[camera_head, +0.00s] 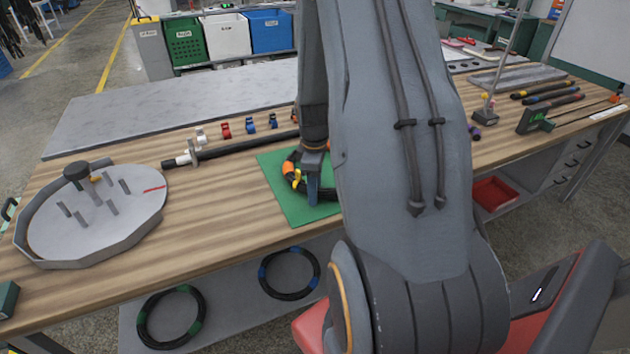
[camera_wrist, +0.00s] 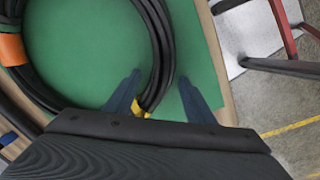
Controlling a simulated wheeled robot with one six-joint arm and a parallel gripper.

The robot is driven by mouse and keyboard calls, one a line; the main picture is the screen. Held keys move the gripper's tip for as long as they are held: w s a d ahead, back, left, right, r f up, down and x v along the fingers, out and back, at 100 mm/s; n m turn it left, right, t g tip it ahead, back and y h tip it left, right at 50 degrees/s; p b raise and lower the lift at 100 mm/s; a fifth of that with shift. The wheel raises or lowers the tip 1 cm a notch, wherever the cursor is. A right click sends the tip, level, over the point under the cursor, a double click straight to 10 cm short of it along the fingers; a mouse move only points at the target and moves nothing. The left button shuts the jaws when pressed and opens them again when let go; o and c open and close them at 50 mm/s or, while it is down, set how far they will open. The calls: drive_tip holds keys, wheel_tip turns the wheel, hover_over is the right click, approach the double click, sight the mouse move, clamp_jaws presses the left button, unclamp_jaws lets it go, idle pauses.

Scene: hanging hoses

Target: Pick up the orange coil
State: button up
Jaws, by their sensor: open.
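The orange coil (camera_head: 289,168) is a black hose ring with orange bands and a yellow piece. It lies on a green mat (camera_head: 270,166) on the wooden workbench, and my arm hides part of it. My gripper (camera_head: 312,190) is down at the coil's near side. In the wrist view my gripper (camera_wrist: 156,92) is open, with one blue finger inside the ring and the other outside it. The black hose of the coil (camera_wrist: 158,50) passes between the fingers, with a yellow piece near the palm. An orange band (camera_wrist: 12,48) shows at the left.
A round grey fixture with pegs (camera_head: 95,210) stands at the bench's left. A black rod (camera_head: 240,147) and small coloured clips (camera_head: 250,125) lie behind the mat. Green-banded (camera_head: 170,318) and blue-banded (camera_head: 289,273) coils lie on the lower shelf.

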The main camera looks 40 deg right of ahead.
drive_tip(key=shift+c, duration=0.2)
clamp_jaws()
idle(0.4)
idle(0.4)
